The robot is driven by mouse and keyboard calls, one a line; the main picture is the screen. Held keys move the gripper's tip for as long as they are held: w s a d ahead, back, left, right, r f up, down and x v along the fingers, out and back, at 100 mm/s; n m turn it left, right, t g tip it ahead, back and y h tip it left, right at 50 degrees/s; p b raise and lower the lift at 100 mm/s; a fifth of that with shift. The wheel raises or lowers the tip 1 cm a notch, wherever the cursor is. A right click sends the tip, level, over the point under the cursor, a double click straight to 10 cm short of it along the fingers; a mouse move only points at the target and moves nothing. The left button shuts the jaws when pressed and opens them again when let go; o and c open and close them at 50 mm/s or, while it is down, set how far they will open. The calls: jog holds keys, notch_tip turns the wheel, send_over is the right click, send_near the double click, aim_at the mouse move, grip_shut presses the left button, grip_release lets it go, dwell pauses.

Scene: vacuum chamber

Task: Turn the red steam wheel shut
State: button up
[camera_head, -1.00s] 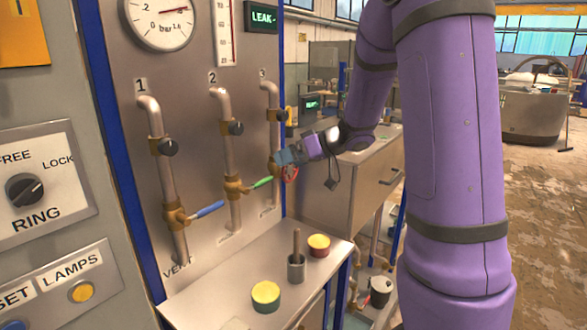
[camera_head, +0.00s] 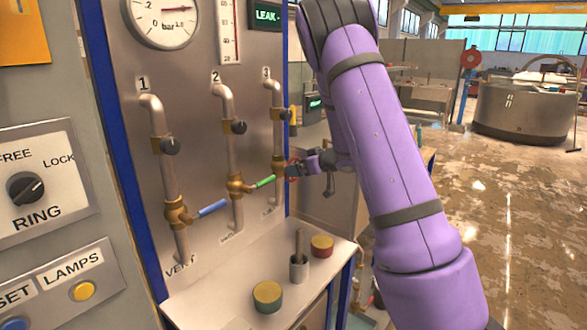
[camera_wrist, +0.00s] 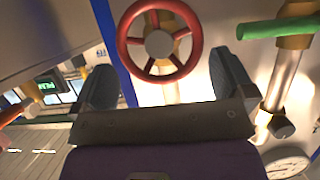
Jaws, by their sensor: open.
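The red steam wheel (camera_wrist: 135,22) shows in the wrist view, a spoked ring with a grey hub. It stands ahead of my open gripper (camera_wrist: 161,66), centred roughly between the two dark fingers, which look apart from its rim. In the head view only a bit of the red wheel (camera_head: 292,157) shows beside pipe 3, mostly hidden by my gripper (camera_head: 296,170). I cannot tell the exact gap between fingers and wheel.
A green lever (camera_head: 265,181) on pipe 2 is close to the wheel; it also shows in the wrist view (camera_wrist: 275,29). A blue lever (camera_head: 212,207) is on pipe 1.

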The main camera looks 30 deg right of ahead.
aim_at(293, 182)
jog(key=shift+x, duration=1.95)
jog(key=shift+c, duration=0.2)
jog(key=c, duration=0.4)
jog(key=shift+c, duration=0.2)
